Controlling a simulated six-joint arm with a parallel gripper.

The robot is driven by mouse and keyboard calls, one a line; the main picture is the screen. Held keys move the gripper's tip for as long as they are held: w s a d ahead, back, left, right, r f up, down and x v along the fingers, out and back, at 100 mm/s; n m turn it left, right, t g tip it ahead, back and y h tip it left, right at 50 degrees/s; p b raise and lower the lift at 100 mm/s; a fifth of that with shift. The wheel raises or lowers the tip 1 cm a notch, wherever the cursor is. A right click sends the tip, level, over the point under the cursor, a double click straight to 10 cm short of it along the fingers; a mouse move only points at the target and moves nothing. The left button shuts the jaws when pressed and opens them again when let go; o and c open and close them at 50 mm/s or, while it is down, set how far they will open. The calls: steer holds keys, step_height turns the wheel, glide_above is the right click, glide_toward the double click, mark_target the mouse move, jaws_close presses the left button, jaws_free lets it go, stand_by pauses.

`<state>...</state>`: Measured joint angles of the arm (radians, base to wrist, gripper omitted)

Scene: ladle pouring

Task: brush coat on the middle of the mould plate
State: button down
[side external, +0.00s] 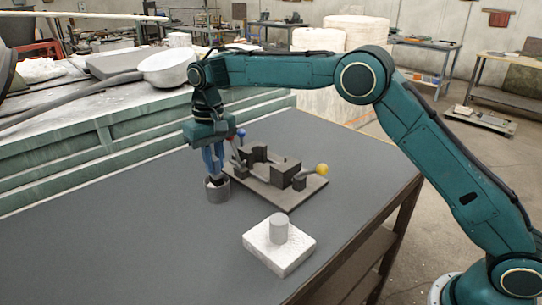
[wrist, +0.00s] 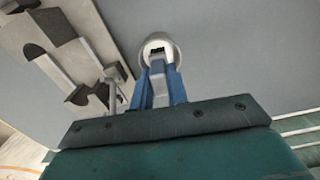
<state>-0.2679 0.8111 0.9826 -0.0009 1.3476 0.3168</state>
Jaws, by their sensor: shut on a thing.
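My gripper (side external: 214,160) points down with its blue fingers directly above a small dark grey pot (side external: 218,191). The fingers are shut on the brush, which is mostly hidden by them. A dark brush end (wrist: 157,48) shows between the fingertips in the wrist view, at the pot's mouth. The pot's rim (wrist: 172,52) is light there, with white inside. The mould plate (side external: 288,197) lies just right of the pot, a flat brown-grey board carrying dark blocks. It also shows at the left of the wrist view (wrist: 22,30).
A yellow ball knob (side external: 322,170) sits at the plate's right edge, and a blue one (side external: 241,132) is behind the gripper. A white block (side external: 270,257) with a grey cylinder (side external: 279,229) stands near the front. The left table surface (side external: 110,230) is clear.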

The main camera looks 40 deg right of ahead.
steer(key=shift+f, duration=0.55)
stand_by(0.8)
steer(key=shift+r, duration=0.1)
stand_by(0.5)
steer(key=shift+r, duration=3.65)
steer(key=shift+f, duration=0.1)
steer(key=shift+f, duration=1.9)
steer(key=shift+f, duration=0.2)
steer(key=shift+f, duration=0.7)
steer(key=shift+f, duration=0.65)
